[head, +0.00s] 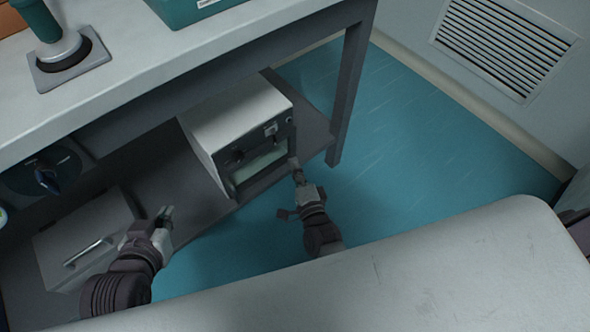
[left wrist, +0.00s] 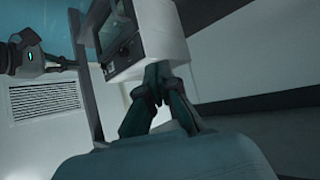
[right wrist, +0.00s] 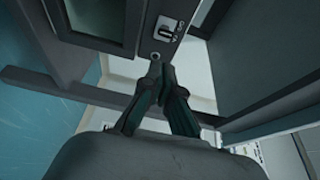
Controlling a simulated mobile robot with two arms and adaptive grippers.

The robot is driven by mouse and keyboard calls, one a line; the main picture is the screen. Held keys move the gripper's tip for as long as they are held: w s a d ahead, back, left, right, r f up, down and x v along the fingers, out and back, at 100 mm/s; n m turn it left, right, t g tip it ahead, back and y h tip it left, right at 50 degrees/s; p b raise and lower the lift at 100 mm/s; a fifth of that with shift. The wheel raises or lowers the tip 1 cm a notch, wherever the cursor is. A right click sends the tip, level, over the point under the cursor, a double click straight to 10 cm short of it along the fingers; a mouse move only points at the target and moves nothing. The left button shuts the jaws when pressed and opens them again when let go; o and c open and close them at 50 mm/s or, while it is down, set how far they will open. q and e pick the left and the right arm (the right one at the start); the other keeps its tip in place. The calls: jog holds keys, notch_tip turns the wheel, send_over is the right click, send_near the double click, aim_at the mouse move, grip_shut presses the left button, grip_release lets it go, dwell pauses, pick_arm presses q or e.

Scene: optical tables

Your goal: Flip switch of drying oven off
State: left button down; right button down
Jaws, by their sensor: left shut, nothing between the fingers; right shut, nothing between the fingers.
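The drying oven (head: 238,112) is a pale box with a dark front and a glass window, on the shelf under the table. Its switch (head: 271,129) is a small dark rocker on a white plate at the front's right side; it also shows in the right wrist view (right wrist: 167,31). I cannot tell its position. My right gripper (head: 294,163) is shut and empty at the oven's lower right front corner. In the right wrist view its tips (right wrist: 156,68) appear just below a round fitting (right wrist: 155,57) under the switch. My left gripper (head: 167,213) is shut and empty, left of the oven.
A grey box with a handle (head: 88,250) stands on the shelf at left. The tabletop (head: 150,60) overhangs the oven, and a table leg (head: 350,95) stands to its right. Blue floor (head: 410,150) is clear on the right.

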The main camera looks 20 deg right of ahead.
pick_arm(q)
jog(key=shift+s+a+f+g, duration=0.25)
jog(key=shift+s+f+g, duration=0.4)
jog(key=shift+s, duration=0.2)
pick_arm(e)
jog(key=shift+s+a, duration=0.25)
jog(key=shift+s, duration=0.3)
jog(key=shift+s+a, duration=0.25)
jog(key=shift+s, duration=0.3)
